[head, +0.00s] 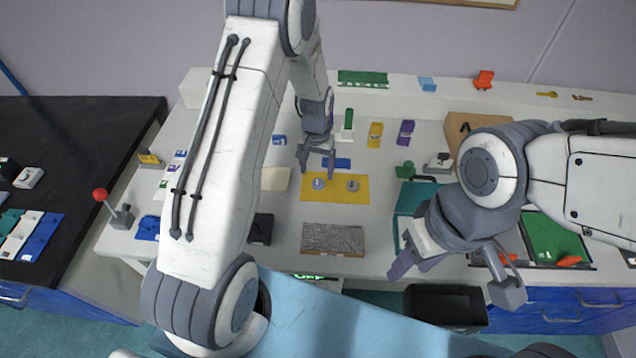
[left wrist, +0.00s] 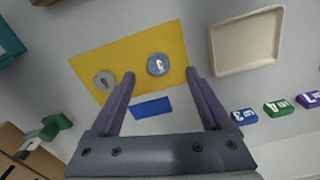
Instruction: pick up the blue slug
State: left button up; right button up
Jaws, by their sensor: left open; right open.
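The blue slug (head: 318,184) is a small round bluish-grey disc on the left part of a yellow mat (head: 335,197). A greyer round slug (head: 353,185) lies to its right. My left gripper (head: 317,171) is open and empty, pointing down over the mat at the blue slug. In the left wrist view the blue slug (left wrist: 157,64) shows between the two fingertips (left wrist: 161,72), a little beyond them; the grey slug (left wrist: 104,80) lies outside the left finger. Contact with the slug cannot be seen. My right gripper (head: 453,276) is open and empty at the front right.
A small blue block (head: 336,163) lies just behind the mat. A cream tray (head: 275,179) is left of it, and a grey textured block (head: 333,239) in front. A teal case (head: 408,205) stands to the right, and a black bin (head: 445,306) below the table's front edge.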

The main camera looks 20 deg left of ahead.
aim_at(318, 182)
pick_arm(q)
notch_tip(318, 182, down, 4)
jog(key=shift+w+d+p, duration=0.1)
jog(key=shift+p, duration=0.9)
jog(key=shift+f, duration=0.5)
grip_shut()
